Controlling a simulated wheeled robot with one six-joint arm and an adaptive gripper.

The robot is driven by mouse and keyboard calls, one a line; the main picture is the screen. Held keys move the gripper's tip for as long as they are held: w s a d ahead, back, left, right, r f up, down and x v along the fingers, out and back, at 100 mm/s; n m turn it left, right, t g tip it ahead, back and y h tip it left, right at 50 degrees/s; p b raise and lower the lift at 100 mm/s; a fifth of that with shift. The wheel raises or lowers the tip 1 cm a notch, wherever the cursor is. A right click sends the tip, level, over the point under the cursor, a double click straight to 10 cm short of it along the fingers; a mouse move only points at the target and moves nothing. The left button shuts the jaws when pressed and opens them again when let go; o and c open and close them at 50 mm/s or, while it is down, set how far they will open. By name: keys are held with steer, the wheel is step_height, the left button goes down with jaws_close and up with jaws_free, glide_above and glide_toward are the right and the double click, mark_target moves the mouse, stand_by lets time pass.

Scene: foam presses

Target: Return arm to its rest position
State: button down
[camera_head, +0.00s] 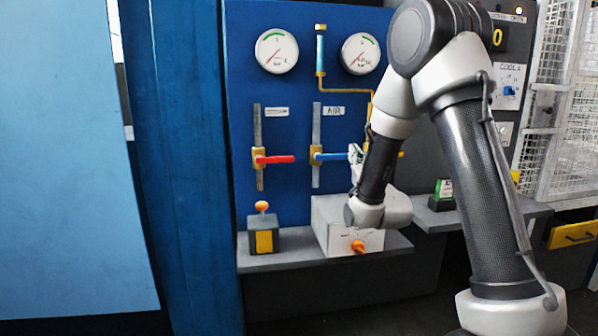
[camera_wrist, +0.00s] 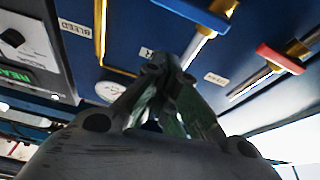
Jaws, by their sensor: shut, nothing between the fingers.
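My arm is raised at the right of the head view and bends down in front of the blue panel (camera_head: 285,95). Its wrist is low, over the grey box on the shelf. My gripper (camera_wrist: 163,62) shows in the wrist view with its fingers together and nothing between them. In the head view, the forearm mostly hides it; a small pale part shows near the end of the blue valve handle (camera_head: 330,157). I cannot tell whether it touches that handle. The wrist view also shows the blue handle (camera_wrist: 203,17) above the fingers.
A red valve handle (camera_head: 278,159) is left of the blue one. Two gauges (camera_head: 277,51) are above. On the shelf (camera_head: 290,259) stand a grey box (camera_head: 330,222) with an orange knob and a smaller button box (camera_head: 264,236). A wire fence (camera_head: 565,100) is at right.

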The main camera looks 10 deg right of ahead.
steer(key=s+d+f+g, duration=0.1)
steer(key=s+g, duration=0.7)
steer(key=s, duration=1.2)
steer(key=s+d+f+m+g, duration=0.1)
steer(key=s+g, duration=0.8)
steer(key=s, duration=1)
steer(key=shift+s+d+f+g+h, duration=0.35)
steer(key=shift+d+f, duration=0.4)
steer(key=shift+d, duration=0.25)
steer(key=shift+d, duration=0.1)
